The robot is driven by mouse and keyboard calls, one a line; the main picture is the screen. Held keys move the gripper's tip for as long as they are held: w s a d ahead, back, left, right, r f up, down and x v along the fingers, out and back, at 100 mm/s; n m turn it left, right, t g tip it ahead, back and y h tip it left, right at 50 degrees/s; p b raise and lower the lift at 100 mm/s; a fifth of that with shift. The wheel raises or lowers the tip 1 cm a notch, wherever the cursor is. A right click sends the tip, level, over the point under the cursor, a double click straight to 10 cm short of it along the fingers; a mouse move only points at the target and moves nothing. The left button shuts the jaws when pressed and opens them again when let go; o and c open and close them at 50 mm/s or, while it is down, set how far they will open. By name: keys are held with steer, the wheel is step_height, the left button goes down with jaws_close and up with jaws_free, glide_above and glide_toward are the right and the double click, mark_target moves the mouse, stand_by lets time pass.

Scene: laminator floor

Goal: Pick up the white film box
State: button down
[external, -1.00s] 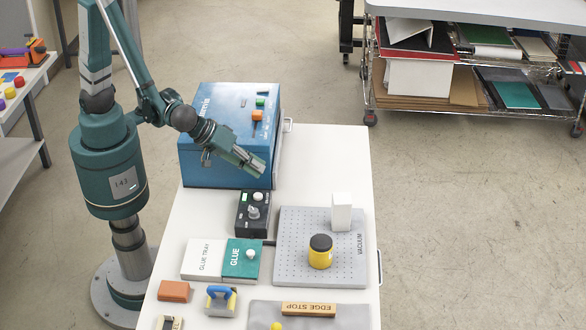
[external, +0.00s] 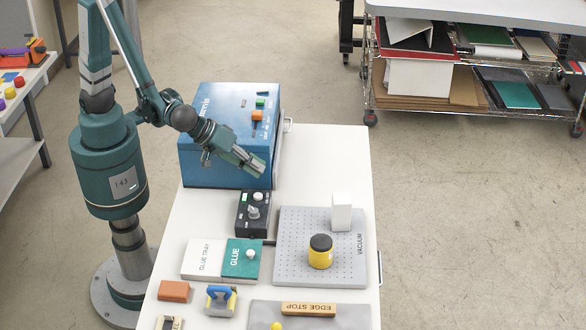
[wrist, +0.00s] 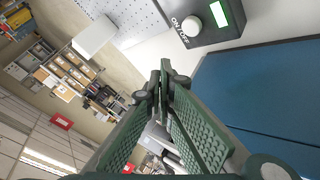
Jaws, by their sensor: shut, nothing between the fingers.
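The white film box (external: 341,212) is a small upright white block standing on the back right part of the grey perforated vacuum plate (external: 292,272). It also shows in the wrist view (wrist: 93,37) at the upper left, apart from the fingers. My gripper (external: 260,170) is shut and empty, in front of the blue machine, up and to the left of the box. In the wrist view its green padded fingers (wrist: 161,80) meet at the tips with nothing between them.
A yellow jar with a black lid (external: 320,252) stands on the plate close to the box. A black control box (external: 253,214) sits left of the plate, below the blue machine (external: 215,150). The glue tray (external: 205,258) lies further left. The tabletop behind the plate is clear.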

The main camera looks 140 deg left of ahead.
steer(key=c, duration=1.6)
jaws_free()
step_height(320, 180, up, 5)
steer(key=m+g+h+p, duration=0.3)
steer(key=m+g+h, duration=0.25)
steer(key=m, duration=0.35)
glide_above(342, 198)
steer(key=s+d, duration=0.1)
steer(key=s, duration=0.1)
steer(key=shift+s+d+f+t+h, duration=0.2)
steer(key=shift+t+h, duration=0.15)
steer(key=shift+h, duration=0.1)
steer(key=shift+w+a+r+m+h+p, duration=0.1)
steer(key=shift+w+a+m+h+p, duration=0.1)
steer(key=shift+w+a+m+h, duration=0.3)
steer(key=shift+w+a+r+m+h+p, duration=0.1)
steer(key=shift+w+a+p, duration=0.15)
steer(key=shift+w, duration=0.45)
step_height(342, 198, down, 9)
steer(key=shift+r, duration=0.15)
steer(key=shift+f, duration=1.25)
